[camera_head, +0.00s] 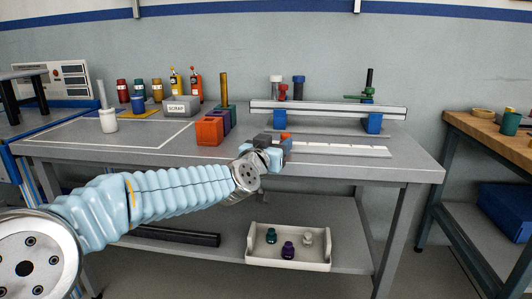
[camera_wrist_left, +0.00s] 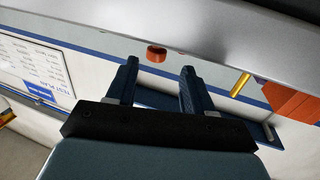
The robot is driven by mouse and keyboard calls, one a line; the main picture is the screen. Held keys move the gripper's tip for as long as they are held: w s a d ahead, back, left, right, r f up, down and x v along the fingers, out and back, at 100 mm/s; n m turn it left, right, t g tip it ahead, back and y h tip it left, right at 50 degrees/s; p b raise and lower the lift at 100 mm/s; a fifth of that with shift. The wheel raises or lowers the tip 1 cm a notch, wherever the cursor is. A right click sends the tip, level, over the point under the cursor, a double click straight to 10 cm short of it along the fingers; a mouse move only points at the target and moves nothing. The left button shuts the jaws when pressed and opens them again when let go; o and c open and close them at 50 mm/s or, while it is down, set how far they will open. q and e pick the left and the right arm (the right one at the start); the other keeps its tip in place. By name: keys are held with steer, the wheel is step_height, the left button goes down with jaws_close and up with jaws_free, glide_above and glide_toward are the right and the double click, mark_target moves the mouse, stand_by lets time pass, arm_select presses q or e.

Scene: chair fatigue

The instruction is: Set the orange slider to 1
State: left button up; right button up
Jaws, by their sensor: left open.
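The orange slider knob (camera_head: 286,136) shows small at the front of the table in the head view, just beyond my left gripper. My left gripper (camera_head: 277,152) is near the table's front edge, at the left end of a white marked strip (camera_head: 340,150). In the left wrist view the round orange knob (camera_wrist_left: 156,53) lies ahead of the gap between the fingers of my left gripper (camera_wrist_left: 157,75). The jaws are open and nothing is between them. The slider's base is hidden by the gripper in the head view, and the scale marks are too small to read. My right gripper is not in view.
An orange block (camera_head: 209,131) stands left of the gripper, in front of purple and green ones. A grey rail (camera_head: 328,108) on blue supports stands behind the strip. A SCRAP box (camera_head: 181,106) is farther left. A white tray (camera_head: 289,260) sits on the lower shelf.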

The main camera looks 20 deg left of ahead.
arm_select(q)
steer(key=s, duration=0.7)
steer(key=shift+s, duration=0.3)
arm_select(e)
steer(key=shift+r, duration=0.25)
